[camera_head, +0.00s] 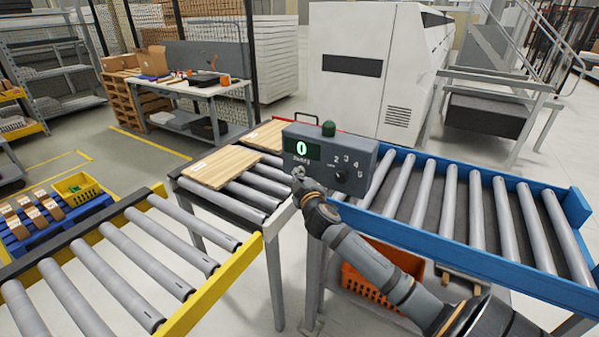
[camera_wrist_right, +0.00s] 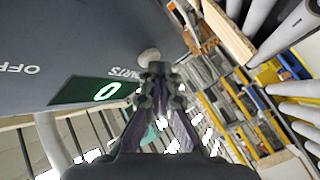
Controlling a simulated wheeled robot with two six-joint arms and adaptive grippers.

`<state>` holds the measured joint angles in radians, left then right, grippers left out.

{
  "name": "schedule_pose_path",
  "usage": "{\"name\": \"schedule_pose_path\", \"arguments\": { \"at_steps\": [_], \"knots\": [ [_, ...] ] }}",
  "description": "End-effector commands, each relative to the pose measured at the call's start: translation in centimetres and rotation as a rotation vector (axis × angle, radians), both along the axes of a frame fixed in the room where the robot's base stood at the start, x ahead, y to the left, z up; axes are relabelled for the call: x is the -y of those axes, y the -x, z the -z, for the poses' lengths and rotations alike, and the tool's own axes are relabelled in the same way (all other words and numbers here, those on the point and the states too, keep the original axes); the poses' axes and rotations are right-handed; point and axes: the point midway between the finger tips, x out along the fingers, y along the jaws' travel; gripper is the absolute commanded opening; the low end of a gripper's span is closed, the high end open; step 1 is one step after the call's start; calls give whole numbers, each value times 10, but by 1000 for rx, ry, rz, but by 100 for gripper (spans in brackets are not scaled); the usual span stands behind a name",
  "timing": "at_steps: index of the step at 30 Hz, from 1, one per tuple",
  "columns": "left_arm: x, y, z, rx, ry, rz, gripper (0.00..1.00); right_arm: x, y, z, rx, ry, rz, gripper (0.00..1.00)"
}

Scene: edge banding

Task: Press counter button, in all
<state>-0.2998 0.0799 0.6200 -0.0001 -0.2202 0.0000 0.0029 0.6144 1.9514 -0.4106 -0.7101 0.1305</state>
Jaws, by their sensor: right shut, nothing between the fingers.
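The counter is a grey box (camera_head: 313,174) with a green display (camera_head: 301,148) reading 0, a dial marked with numbers and a green dome on top. In the right wrist view the display (camera_wrist_right: 82,92) also reads 0. A pale round button (camera_wrist_right: 149,56) sits beside the display's label, directly beyond my right fingertips. My right gripper (camera_head: 299,178) is shut and empty at the lower left of the counter's face. Its fingertips in the wrist view (camera_wrist_right: 157,72) overlap the button's edge; I cannot tell whether they touch. My left gripper is out of view.
Wooden boards (camera_head: 222,167) lie on the roller conveyor left of the counter. A blue-railed roller conveyor (camera_head: 480,215) runs to the right, with an orange crate (camera_head: 372,283) below. A yellow-railed conveyor (camera_head: 120,265) is at the front left.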

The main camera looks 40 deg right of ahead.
Motion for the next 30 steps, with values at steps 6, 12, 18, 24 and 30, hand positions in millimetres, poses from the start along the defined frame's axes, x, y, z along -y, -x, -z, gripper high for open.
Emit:
{"name": "schedule_pose_path", "arguments": {
  "at_steps": [6, 12, 18, 24, 30],
  "knots": [
    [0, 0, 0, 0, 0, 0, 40, 1, 0, 0, -1, 1, 1, 0],
    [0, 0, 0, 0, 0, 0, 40, 0, 0, 0, -1, 0, 1, 0],
    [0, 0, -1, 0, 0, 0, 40, -10, 4, 1, -2, -2, 0, 0],
    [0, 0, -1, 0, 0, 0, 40, -16, 7, 1, -2, 1, 1, 0],
    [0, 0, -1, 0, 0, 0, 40, -16, 7, 1, -1, 1, 1, 0]
  ]
}}
